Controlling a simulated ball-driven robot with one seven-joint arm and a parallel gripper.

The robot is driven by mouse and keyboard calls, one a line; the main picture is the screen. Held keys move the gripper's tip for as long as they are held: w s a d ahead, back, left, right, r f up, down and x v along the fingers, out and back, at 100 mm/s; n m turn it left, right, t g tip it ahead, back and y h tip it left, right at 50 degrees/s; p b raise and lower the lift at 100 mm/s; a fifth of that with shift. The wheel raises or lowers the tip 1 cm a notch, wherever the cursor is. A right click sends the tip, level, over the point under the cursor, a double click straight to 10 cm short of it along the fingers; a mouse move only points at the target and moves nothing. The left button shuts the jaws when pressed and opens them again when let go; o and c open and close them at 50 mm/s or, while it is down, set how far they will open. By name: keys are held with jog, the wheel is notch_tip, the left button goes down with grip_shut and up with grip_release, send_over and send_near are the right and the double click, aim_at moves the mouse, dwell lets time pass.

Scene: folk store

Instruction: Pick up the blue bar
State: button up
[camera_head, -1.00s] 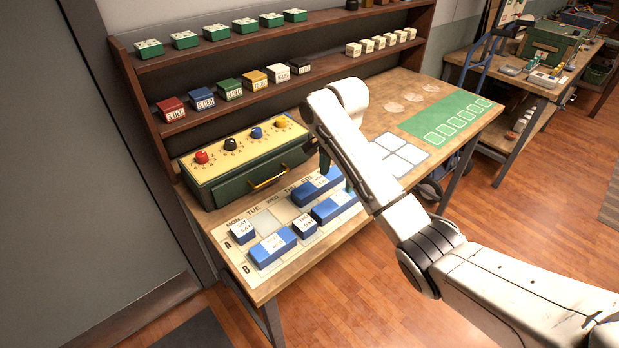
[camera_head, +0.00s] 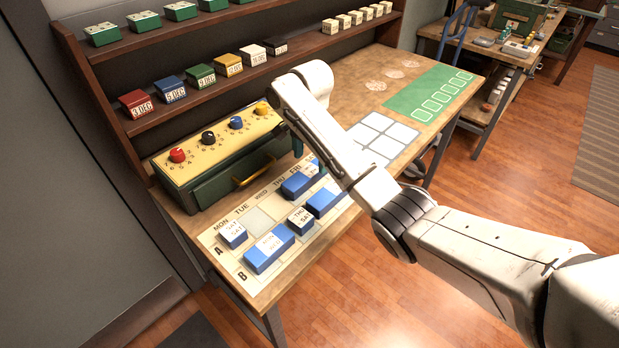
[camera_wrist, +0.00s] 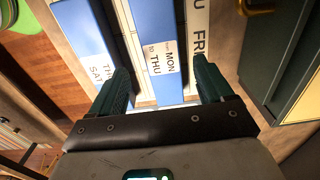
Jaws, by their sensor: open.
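Several blue bars and blocks with white labels lie on a day chart (camera_head: 262,284) on the bench. One long blue bar (camera_head: 298,184), in the back row under THU and FRI, is partly hidden by my arm. In the wrist view, a blue bar labelled MON to THU (camera_wrist: 147,22) lies between the two dark green fingers of my open gripper (camera_wrist: 162,72). I cannot tell how far above it the fingertips are. Another blue bar (camera_wrist: 78,30) lies left of it. In the head view, my gripper (camera_head: 312,156) is over the chart's back right part, mostly hidden by my wrist.
A green box with knobs (camera_head: 215,155) and a drawer stands right behind the chart. Shelves with coloured blocks (camera_head: 172,92) rise behind it. A white grid (camera_head: 385,135) and a green mat (camera_head: 432,95) lie to the right. Another workbench (camera_head: 500,50) stands farther right.

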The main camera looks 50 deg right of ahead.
aim_at(310, 170)
jog(key=shift+w+f+p, duration=0.1)
jog(key=shift+f+p, duration=0.25)
jog(key=shift+f, duration=2.4)
jog(key=shift+c, duration=0.2)
jog(key=c, duration=1.1)
jog(key=shift+r, duration=0.1)
